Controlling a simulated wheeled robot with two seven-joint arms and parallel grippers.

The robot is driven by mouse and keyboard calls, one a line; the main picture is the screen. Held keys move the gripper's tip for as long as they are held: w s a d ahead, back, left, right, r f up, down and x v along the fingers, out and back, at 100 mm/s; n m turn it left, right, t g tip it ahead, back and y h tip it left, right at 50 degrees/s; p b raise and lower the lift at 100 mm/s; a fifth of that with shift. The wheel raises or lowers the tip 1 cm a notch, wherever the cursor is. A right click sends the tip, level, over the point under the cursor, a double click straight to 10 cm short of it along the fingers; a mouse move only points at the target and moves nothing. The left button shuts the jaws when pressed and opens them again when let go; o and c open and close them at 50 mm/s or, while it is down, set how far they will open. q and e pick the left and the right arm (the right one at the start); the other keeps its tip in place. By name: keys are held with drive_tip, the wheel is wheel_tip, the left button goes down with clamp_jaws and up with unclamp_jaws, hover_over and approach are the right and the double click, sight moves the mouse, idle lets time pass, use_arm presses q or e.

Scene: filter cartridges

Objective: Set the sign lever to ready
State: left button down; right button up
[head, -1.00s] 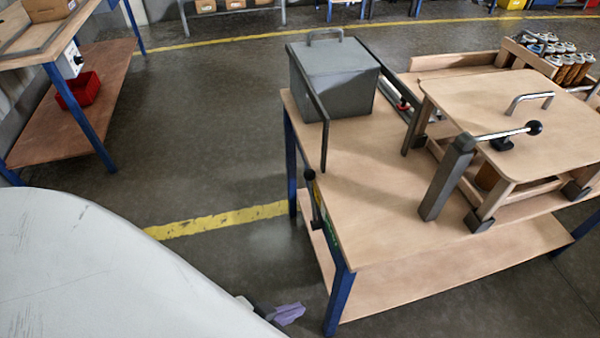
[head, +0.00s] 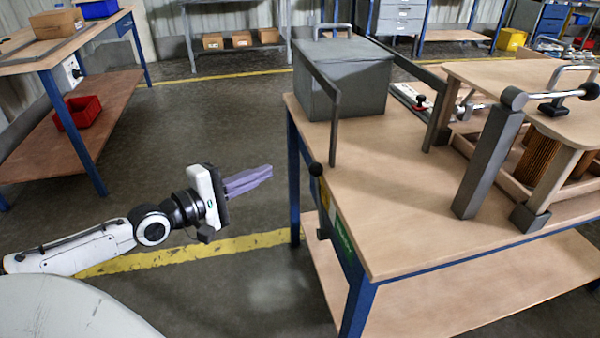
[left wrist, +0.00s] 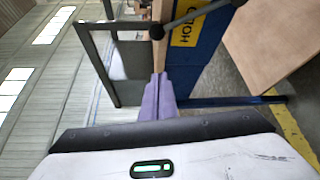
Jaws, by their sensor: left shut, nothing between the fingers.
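My right gripper is not in view.
On the workbench (head: 400,225) stand a grey lidded box (head: 345,85), a dark upright frame (head: 333,130) near the lever, and a wooden stand (head: 470,165) with a grey post. Another bench with a red bin (head: 80,112) is at the left. The floor between is clear.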

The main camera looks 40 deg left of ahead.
use_arm(q)
drive_tip(key=b+x, duration=0.2)
drive_tip(key=x, duration=0.8)
drive_tip(key=shift+s+d+r+p, duration=0.2)
drive_tip(key=shift+s+d, duration=0.15)
drive_tip(key=shift+d, duration=0.25)
drive_tip(key=shift+s+d+r+p, duration=0.1)
drive_tip(key=shift+s+d+p, duration=0.1)
drive_tip(key=shift+s+d, duration=0.45)
drive_tip(key=shift+d, duration=0.45)
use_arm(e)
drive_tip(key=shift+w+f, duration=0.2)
use_arm(q)
drive_tip(key=shift+d+r, duration=0.1)
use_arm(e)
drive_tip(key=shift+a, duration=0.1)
